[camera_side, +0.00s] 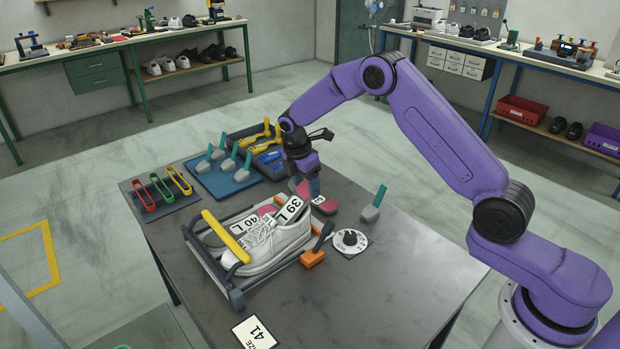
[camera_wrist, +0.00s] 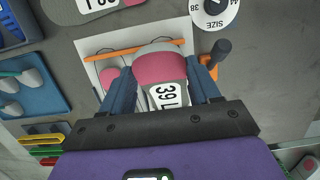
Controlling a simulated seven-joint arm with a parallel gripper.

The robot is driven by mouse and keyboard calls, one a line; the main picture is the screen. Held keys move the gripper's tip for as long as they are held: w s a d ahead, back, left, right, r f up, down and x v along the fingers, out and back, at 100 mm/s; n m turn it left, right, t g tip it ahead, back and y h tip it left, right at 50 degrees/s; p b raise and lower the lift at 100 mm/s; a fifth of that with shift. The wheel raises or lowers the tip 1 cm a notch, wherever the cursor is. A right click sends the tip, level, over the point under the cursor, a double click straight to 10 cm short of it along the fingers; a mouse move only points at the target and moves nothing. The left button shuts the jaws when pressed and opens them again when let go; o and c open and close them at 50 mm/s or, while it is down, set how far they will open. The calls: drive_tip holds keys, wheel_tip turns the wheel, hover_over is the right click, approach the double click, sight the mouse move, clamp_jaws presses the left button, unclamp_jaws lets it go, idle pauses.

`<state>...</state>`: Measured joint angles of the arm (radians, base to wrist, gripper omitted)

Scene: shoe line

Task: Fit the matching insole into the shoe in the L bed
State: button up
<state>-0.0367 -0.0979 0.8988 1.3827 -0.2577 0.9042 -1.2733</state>
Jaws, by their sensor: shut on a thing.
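My gripper (camera_side: 313,190) is shut on a grey insole with a pink end and a 39 L label; it fills the space between my fingers in the wrist view (camera_wrist: 163,68). The white laced shoe (camera_side: 268,245) sits in the dark bed frame (camera_side: 237,297), toe to the lower left. I cannot tell whether the insole touches it. A grey-and-pink piece labelled 40 L (camera_side: 248,223) shows behind the shoe.
An orange clamp (camera_side: 312,258) with a dark lever stands at the frame's near right, beside a size dial (camera_side: 350,241). A teal-handled tool (camera_side: 372,208) stands right of my gripper. A blue mat (camera_side: 205,180) holds similar tools. A size 41 card (camera_side: 255,333) lies in front.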

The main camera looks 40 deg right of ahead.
sight(292, 207)
drive_tip(key=shift+y, duration=0.4)
drive_tip(key=shift+a+f, duration=0.35)
drive_tip(key=shift+a, duration=0.55)
drive_tip(key=shift+a+f, duration=0.3)
drive_tip(key=shift+a, duration=0.55)
drive_tip(key=shift+a+f, duration=0.35)
drive_tip(key=shift+a, duration=0.55)
drive_tip(key=shift+d+f+y, duration=0.15)
drive_tip(key=shift+f+y, duration=0.35)
drive_tip(key=shift+f, duration=0.3)
drive_tip(key=o, duration=0.9)
drive_tip(key=shift+o, duration=0.2)
drive_tip(key=shift+r, duration=1.5)
drive_tip(key=shift+r, duration=0.1)
